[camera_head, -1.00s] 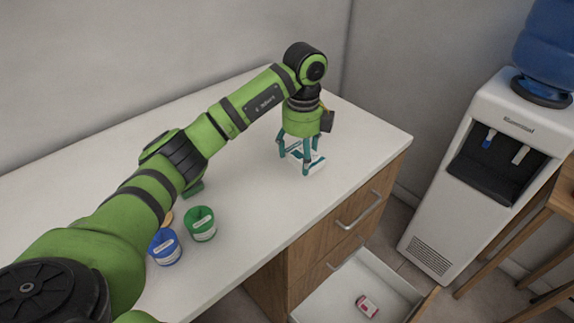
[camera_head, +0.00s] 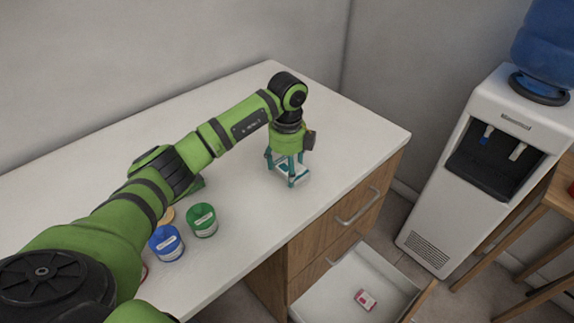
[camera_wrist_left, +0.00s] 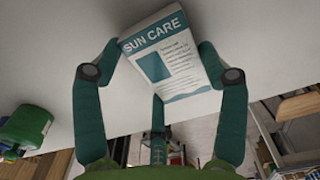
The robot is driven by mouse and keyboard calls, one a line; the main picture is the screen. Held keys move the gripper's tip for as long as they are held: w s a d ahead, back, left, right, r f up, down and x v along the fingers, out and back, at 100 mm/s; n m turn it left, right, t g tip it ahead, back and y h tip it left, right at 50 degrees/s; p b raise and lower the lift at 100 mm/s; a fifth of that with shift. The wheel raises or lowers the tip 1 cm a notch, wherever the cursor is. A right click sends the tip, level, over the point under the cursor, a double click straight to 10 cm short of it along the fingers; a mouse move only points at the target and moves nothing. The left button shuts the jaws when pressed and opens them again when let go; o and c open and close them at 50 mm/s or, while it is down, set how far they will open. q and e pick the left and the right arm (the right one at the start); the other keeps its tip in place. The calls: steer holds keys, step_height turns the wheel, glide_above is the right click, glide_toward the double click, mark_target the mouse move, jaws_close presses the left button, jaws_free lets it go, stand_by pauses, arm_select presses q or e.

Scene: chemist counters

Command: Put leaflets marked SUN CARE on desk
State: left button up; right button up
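A white and teal stack of leaflets marked SUN CARE (camera_wrist_left: 170,62) shows close up in the left wrist view, between the fingers of my left gripper (camera_wrist_left: 157,50). The fingertips press on its two sides. In the head view my left gripper (camera_head: 285,172) points down over the white desk (camera_head: 330,120), with the leaflets (camera_head: 299,176) partly hidden by its fingers. They are at or just above the desktop; I cannot tell if they touch it. My right gripper is not in view.
A green tub (camera_head: 203,222) and a blue tub (camera_head: 167,244) stand on the desk near my left arm. An open drawer (camera_head: 335,290) holds a pink and white box (camera_head: 366,300). A water dispenser (camera_head: 470,190) stands at right. The desk's right end is clear.

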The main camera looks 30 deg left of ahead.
mark_target(287, 169)
arm_select(q)
steer(key=o, duration=0.4)
steer(key=shift+r, duration=0.6)
steer(key=shift+r+b, duration=0.45)
steer(key=shift+r, duration=5.1)
